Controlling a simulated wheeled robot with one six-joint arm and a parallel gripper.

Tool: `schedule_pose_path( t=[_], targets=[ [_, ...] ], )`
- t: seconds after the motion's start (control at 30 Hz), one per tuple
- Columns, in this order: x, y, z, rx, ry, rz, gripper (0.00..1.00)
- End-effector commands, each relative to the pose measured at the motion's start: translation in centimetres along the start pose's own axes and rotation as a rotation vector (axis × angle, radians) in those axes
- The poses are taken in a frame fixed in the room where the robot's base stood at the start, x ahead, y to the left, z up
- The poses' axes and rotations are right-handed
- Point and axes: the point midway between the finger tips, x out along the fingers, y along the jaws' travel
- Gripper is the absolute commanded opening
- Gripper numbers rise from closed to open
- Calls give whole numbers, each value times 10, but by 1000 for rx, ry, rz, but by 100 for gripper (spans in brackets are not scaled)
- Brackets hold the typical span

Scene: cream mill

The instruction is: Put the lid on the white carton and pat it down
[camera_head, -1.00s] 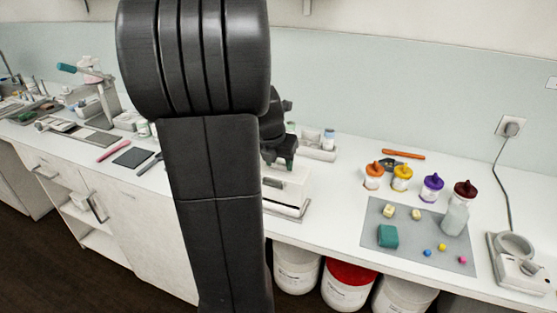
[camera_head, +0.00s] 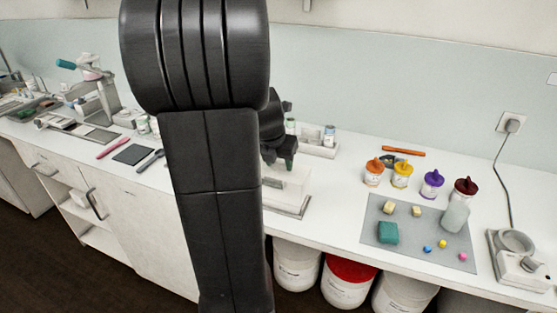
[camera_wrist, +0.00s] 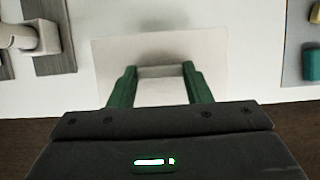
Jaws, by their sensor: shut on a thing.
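My gripper (camera_wrist: 159,68) points down, its two green fingers closed on a narrow pale raised bar in the middle of a flat white lid (camera_wrist: 210,60). In the head view my gripper (camera_head: 282,160) is partly behind my arm, just above the white carton (camera_head: 292,186). The carton stands on the worktop near its front edge, its left part hidden by my arm. The lid covers what is under it in the wrist view. I cannot tell whether it rests on the carton or is slightly above it.
To the right, a grey mat (camera_head: 375,232) holds a teal block (camera_head: 388,232), small cubes and balls, and a bottle (camera_head: 456,212). Several jars with coloured lids (camera_head: 402,175) stand behind it. A white tray (camera_head: 318,148) with small containers is behind the carton.

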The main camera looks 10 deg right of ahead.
Motion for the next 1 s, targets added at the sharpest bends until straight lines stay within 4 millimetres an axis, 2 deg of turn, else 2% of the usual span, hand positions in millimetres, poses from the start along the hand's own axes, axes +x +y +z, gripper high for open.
schedule_pose_path(
  t=[1.0],
  targets=[
    [8,0,-3,0,0,-1,11]
  ],
)
